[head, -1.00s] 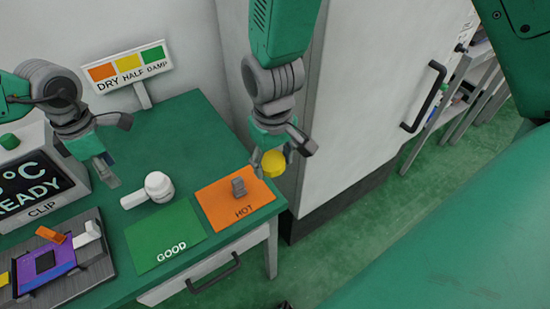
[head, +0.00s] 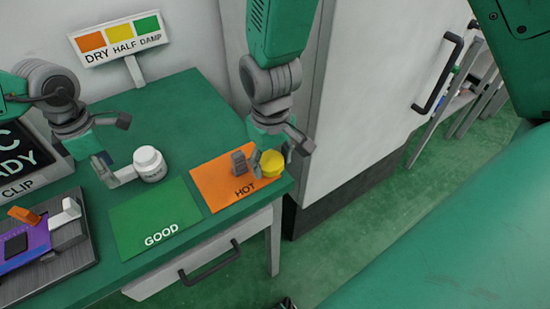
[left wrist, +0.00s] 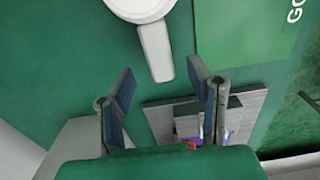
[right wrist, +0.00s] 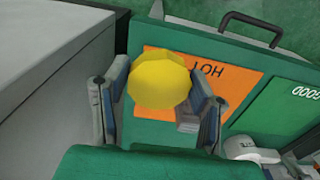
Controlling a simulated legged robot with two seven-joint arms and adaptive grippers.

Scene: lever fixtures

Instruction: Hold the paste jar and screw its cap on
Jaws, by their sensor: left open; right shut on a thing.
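The white paste jar (head: 150,165) stands upright on the green table, left of the orange HOT card. It also shows at the top edge of the left wrist view (left wrist: 140,8), with its pale handle (left wrist: 156,52) pointing towards my left gripper. My left gripper (head: 112,172) is open beside the handle's end; in its wrist view the handle is ahead of the parted fingers (left wrist: 160,85), not between them. My right gripper (right wrist: 158,84) is shut on the round yellow cap (right wrist: 158,70), held near the right edge of the HOT card, apart from the jar.
A grey block (head: 238,163) stands on the HOT card (head: 213,190). The green GOOD card (head: 150,222) lies in front of the jar. A clip fixture (head: 62,257) and display box (head: 25,150) are at left. A white cabinet (head: 375,90) stands right of the table.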

